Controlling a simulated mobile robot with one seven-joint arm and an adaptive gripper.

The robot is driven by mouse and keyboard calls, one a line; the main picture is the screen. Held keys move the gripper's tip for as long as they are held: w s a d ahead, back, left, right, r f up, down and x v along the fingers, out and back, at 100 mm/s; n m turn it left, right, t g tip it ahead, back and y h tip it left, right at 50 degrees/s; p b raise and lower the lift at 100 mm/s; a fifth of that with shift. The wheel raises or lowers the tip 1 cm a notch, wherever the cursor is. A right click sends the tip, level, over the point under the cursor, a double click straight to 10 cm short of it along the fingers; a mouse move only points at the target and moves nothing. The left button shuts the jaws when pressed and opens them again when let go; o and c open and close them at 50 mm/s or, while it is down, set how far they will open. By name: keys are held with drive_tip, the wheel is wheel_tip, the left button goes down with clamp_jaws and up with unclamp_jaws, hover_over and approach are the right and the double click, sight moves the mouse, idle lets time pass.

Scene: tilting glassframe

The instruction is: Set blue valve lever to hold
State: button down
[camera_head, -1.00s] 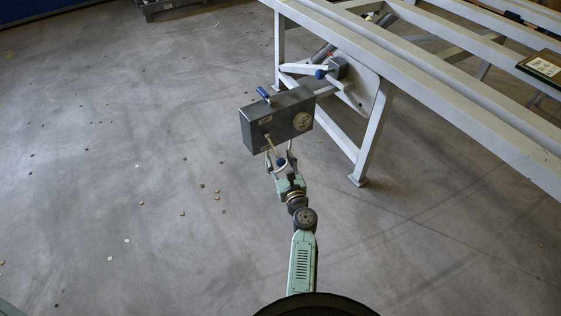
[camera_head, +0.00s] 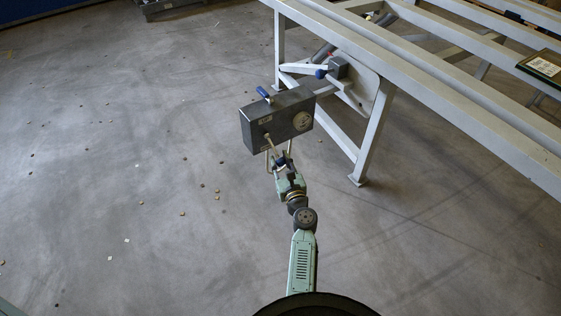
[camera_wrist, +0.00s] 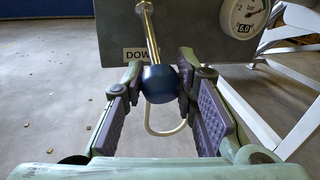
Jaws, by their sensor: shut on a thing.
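A dark grey valve box (camera_head: 277,118) stands in front of the frame's end. A metal lever with a blue ball knob comes out of its front face; in the wrist view I see its rod (camera_wrist: 151,38) and its knob (camera_wrist: 159,84). My gripper (camera_wrist: 161,78) has its two pads on either side of the knob, shut on it. In the head view my gripper (camera_head: 280,160) is just below the box and mostly covers the knob. A label reading "DOW" (camera_wrist: 134,54) is partly hidden behind the rod. No hold mark is readable.
A blue handle (camera_head: 264,93) sticks up on the box top. The pale steel frame (camera_head: 450,90) fills the right. Floor at left is mostly clear.

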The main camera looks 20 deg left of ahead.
sight(283, 161)
drive_tip(key=shift+d+r+p, duration=0.15)
drive_tip(key=shift+r+p, duration=0.15)
drive_tip(key=shift+p, duration=0.05)
idle(0.5)
drive_tip(key=shift+s+d+r+p, duration=0.15)
drive_tip(key=shift+d+r+p, duration=0.05)
drive_tip(key=shift+r+p, duration=0.4)
drive_tip(key=shift+s+d+r+p, duration=0.15)
drive_tip(key=shift+d+r+p, duration=0.05)
drive_tip(key=shift+r+p, duration=0.4)
drive_tip(key=shift+d+r+p, duration=0.1)
drive_tip(key=shift+r+p, duration=1.05)
drive_tip(key=shift+r, duration=0.25)
drive_tip(key=c, duration=1.7)
unclamp_jaws()
drive_tip(key=o, duration=0.4)
drive_tip(key=shift+s+f, duration=0.1)
drive_tip(key=shift+f, duration=0.15)
drive_tip(key=shift+s, duration=0.1)
